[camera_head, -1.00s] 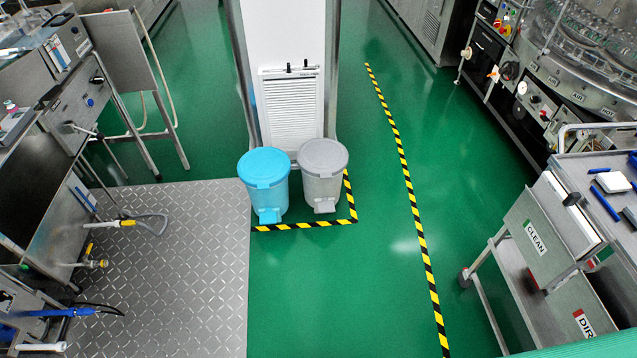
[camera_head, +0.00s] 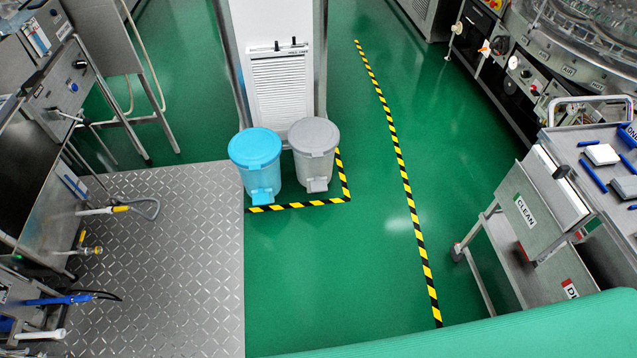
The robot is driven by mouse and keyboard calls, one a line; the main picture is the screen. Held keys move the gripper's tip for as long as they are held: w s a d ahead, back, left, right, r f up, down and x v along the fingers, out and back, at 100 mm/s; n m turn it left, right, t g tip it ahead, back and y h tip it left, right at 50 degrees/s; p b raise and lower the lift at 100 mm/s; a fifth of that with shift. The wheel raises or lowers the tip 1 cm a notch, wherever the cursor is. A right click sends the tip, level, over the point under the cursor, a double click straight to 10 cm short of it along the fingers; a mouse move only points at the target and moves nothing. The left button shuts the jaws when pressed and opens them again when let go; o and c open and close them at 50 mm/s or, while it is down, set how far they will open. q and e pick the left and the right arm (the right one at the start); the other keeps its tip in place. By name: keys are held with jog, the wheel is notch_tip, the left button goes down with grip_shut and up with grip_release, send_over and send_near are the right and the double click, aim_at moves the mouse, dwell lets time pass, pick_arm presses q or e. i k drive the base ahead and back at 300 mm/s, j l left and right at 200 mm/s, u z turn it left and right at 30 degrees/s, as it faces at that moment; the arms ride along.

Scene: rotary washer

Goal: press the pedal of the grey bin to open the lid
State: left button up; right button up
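The grey bin (camera_head: 315,157) stands upright on the green floor, just right of the blue bin (camera_head: 256,166), in front of a white column. Its round lid (camera_head: 314,134) is closed. Its pedal (camera_head: 317,185) sticks out low at the front, facing me. The blue bin's lid is also closed and its own pedal (camera_head: 262,197) faces me. Neither of my grippers shows in the head view.
Yellow-black tape (camera_head: 305,205) edges the floor before the bins. A metal tread plate (camera_head: 165,265) lies left, with steel sinks beyond. A cart (camera_head: 545,215) marked CLEAN stands right. Green floor (camera_head: 335,270) before the bins is clear. A green surface (camera_head: 520,330) fills the lower right.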

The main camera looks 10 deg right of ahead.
aim_at(318, 186)
jog(key=i+j+z, duration=0.35)
jog(key=i+j, duration=0.35)
jog(key=i, duration=0.3)
jog(key=i+j+z, duration=0.3)
jog(key=i+j, duration=0.6)
